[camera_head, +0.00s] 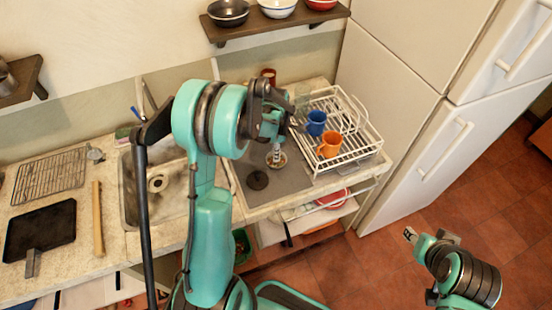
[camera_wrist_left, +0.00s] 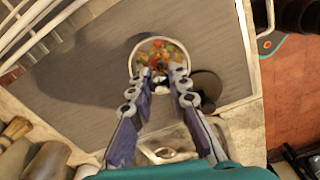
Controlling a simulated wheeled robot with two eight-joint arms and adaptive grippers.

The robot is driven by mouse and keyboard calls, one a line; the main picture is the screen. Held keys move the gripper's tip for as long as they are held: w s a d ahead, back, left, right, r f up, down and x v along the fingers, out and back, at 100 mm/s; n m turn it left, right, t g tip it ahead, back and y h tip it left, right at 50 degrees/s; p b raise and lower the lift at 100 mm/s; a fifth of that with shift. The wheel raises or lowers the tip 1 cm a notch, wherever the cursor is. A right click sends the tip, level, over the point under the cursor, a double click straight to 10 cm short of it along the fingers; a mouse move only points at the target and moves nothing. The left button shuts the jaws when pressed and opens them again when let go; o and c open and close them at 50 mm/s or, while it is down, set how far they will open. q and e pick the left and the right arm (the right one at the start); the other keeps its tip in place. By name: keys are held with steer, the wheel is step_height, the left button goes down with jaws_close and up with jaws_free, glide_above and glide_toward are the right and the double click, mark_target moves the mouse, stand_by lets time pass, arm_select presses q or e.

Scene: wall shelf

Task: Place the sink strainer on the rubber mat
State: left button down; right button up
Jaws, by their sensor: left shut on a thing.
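The sink strainer (camera_head: 277,161) is a round metal-rimmed cup with red, green and orange scraps in it. It also shows between the fingertips in the left wrist view (camera_wrist_left: 158,55). My left gripper (camera_head: 276,150) is shut on its near rim, from above. The strainer is over the grey rubber mat (camera_head: 285,183); I cannot tell whether it touches it. The mat fills much of the left wrist view (camera_wrist_left: 100,65). My right gripper (camera_head: 411,234) is low at the right, far from the counter, too small to read its opening.
A black disc (camera_head: 257,179) lies on the mat beside the strainer. A white dish rack (camera_head: 345,120) with a blue mug (camera_head: 316,122) and an orange mug (camera_head: 329,145) stands to the right. The sink (camera_head: 150,205) is to the left. Bare mat shows around the disc.

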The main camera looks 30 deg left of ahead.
arm_select(q)
step_height(320, 180, down, 4)
steer(key=shift+r+b, duration=0.25)
steer(key=shift+b, duration=0.05)
steer(key=shift+f, duration=0.15)
steer(key=c, duration=1.5)
jaws_free()
steer(key=shift+o, duration=0.2)
